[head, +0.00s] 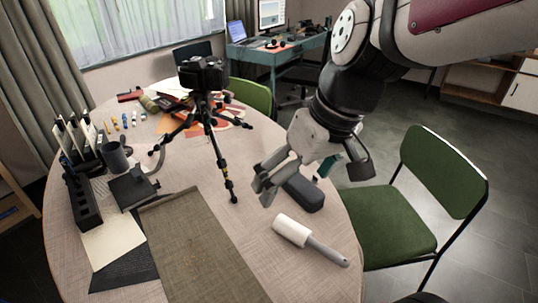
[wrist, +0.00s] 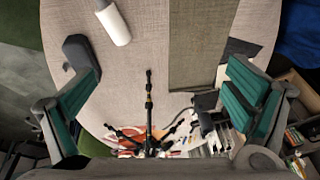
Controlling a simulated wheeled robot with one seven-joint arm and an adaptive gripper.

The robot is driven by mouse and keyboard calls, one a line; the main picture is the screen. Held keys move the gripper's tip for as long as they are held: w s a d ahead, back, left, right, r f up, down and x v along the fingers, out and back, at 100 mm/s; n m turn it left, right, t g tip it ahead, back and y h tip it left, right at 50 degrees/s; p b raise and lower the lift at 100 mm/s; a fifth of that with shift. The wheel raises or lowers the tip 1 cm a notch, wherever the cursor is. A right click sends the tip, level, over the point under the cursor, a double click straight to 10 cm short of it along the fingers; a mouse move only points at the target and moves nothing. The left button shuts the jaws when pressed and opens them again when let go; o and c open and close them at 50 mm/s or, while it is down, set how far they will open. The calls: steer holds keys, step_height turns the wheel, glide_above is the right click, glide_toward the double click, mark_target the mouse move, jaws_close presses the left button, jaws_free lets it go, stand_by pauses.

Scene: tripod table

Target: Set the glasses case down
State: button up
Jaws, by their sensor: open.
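The glasses case is a dark grey, rounded oblong (head: 305,192) near the table's right edge in the head view. It appears to rest on the tabletop, partly hidden behind my gripper (head: 265,188). In the wrist view the case (wrist: 79,50) shows at the upper left, beyond the left finger, which covers part of it. My gripper (wrist: 165,72) is open, with its green-padded fingers wide apart and nothing held between them. The case is outside the gap between the fingers.
A white lint roller (head: 294,230) lies just in front of the case. A camera tripod (head: 210,130) stands on the table (head: 185,165) to the left. A brown mat (head: 195,245) covers the front. A green chair (head: 395,220) stands close to the right edge.

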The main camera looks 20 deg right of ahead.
steer(key=s+m+h, duration=0.1)
steer(key=s+h, duration=0.1)
steer(key=s, duration=0.9)
steer(key=shift+d+r+m, duration=0.15)
steer(key=shift+r+m, duration=0.15)
steer(key=shift+r, duration=0.1)
step_height(320, 180, up, 8)
steer(key=t+p, duration=0.1)
steer(key=p, duration=0.5)
steer(key=shift+p, duration=0.3)
steer(key=shift+w, duration=0.15)
